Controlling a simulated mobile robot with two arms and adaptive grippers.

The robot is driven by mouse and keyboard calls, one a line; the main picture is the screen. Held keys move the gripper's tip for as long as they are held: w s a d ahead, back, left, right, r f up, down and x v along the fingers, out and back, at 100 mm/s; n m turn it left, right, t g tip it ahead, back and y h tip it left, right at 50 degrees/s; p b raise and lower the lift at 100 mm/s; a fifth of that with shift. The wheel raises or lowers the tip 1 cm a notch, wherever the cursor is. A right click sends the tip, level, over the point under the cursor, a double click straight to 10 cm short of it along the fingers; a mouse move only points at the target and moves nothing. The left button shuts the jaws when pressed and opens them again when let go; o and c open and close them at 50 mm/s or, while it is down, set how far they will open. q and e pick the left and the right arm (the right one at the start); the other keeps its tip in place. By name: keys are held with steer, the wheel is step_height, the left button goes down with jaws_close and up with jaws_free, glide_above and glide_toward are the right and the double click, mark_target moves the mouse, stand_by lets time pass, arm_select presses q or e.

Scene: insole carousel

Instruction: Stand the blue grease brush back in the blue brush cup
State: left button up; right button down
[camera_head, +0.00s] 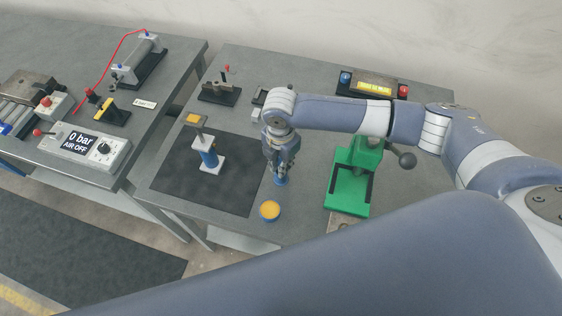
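My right gripper (280,174) points down over the right part of the table, just behind a round pot. A small blue piece (281,182) shows right below its fingertips. I cannot tell whether it is the blue brush cup or part of the blue grease brush, as the fingers and wrist hide most of this spot. Whether the fingers are closed on anything cannot be made out. The round blue pot (269,210) with orange-yellow contents stands in front, apart from the gripper. My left gripper is not in view.
A green press (349,193) stands close right of the gripper. A blue-and-white post fixture (208,157) stands on the dark mat (173,185) to the left. A two-button box (373,86) is at the back. The left bench (70,45) holds an air gauge box (85,148). The mat's front is clear.

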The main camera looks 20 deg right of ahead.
steer(key=c, duration=1.5)
jaws_free()
steer(key=shift+c, duration=0.2)
step_height(320, 180, up, 12)
steer(key=shift+r, duration=0.1)
steer(key=shift+a, duration=0.1)
